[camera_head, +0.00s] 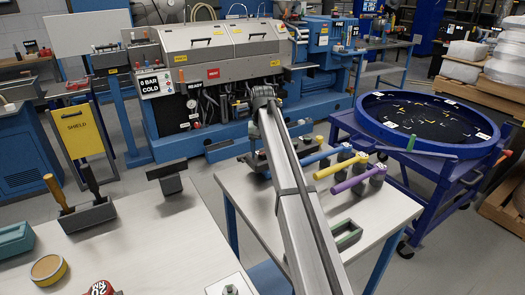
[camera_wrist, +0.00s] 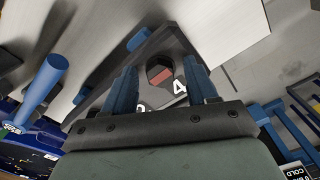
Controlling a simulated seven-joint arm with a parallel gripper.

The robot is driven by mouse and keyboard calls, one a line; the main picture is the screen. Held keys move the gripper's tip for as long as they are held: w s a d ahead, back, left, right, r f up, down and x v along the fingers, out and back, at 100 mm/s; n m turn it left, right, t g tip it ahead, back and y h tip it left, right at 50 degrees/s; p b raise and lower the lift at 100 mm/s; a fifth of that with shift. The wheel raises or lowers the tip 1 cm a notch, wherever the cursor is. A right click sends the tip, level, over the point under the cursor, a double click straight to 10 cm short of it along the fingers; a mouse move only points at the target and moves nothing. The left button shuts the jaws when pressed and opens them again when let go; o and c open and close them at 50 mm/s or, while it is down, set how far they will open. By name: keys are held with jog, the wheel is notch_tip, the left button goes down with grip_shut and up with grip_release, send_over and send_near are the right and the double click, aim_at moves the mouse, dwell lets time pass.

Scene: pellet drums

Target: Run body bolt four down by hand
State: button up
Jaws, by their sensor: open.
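In the wrist view, my gripper (camera_wrist: 161,76) has its two blue fingers apart. Between and beyond the fingertips is a dark round bolt head (camera_wrist: 158,70) with a reddish band across it, beside a white "4". It sits on a grey metal body (camera_wrist: 182,60) with angled edges. Another number shows partly at the left finger. The fingers straddle the bolt head in this view; I cannot tell whether they touch it. In the head view my arm reaches toward the far end of the right-hand white table (camera_head: 385,215), and my fingertips cannot be made out.
Tools with blue, yellow and purple handles (camera_head: 350,185) lie on that table right of my arm, with a green-edged tray (camera_head: 345,235) nearer. A blue round tub (camera_head: 430,122) stands on a cart at right. The large machine (camera_head: 225,60) is behind. A left table (camera_head: 130,250) holds small items.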

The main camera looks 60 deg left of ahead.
aim_at(263, 154)
notch_tip(263, 154, up, 14)
dwell(0.7)
jog(key=shift+f, duration=0.1)
dwell(0.4)
